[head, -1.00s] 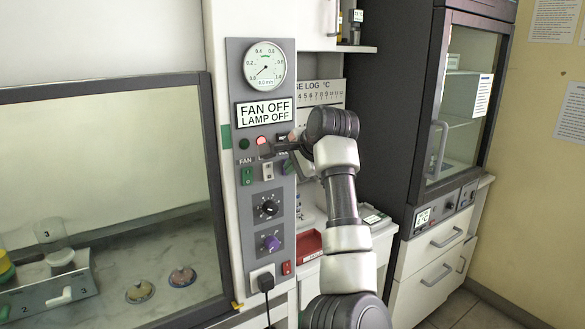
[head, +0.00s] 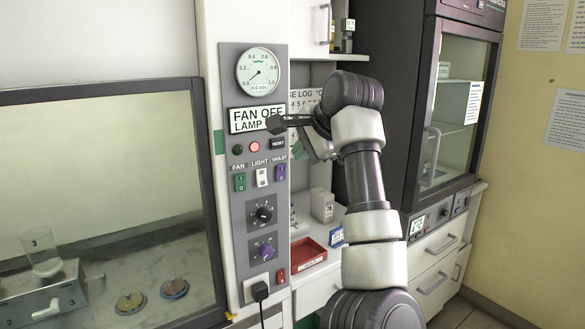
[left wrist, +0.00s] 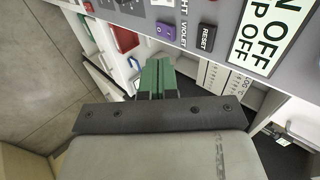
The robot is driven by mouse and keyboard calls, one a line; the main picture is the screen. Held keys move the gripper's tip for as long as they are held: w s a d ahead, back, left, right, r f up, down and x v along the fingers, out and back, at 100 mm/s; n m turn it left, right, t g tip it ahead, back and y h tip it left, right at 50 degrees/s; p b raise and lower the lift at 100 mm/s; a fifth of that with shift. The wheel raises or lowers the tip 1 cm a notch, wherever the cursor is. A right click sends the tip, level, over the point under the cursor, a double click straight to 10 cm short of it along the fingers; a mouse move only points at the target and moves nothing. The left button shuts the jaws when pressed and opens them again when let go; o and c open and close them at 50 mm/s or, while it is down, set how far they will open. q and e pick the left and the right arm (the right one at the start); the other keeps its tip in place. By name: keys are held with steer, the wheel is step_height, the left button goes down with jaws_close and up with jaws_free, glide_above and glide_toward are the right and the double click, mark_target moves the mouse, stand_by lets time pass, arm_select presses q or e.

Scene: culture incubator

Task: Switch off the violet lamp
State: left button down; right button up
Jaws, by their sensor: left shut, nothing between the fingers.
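The violet rocker switch (head: 281,174) is on the grey control panel, right of the white light switch (head: 262,177). It also shows in the left wrist view (left wrist: 166,31), beside the VIOLET label; I cannot tell which side is pressed. The display (head: 244,120) reads FAN OFF above LAMP, the last word covered by my gripper; in the left wrist view it ends in OFF on both lines (left wrist: 262,38). My left gripper (head: 275,124) is shut and empty, in front of the display's right end, above the violet switch. Its green fingers (left wrist: 157,78) show together in the wrist view. My right gripper is not in view.
A black RESET button (head: 278,144) sits just below the gripper. A green fan switch (head: 240,182), knobs and a gauge (head: 259,71) share the panel. A red tray (head: 308,255) lies right, below.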

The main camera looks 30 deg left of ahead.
arm_select(q)
steer(key=shift+v, duration=1.25)
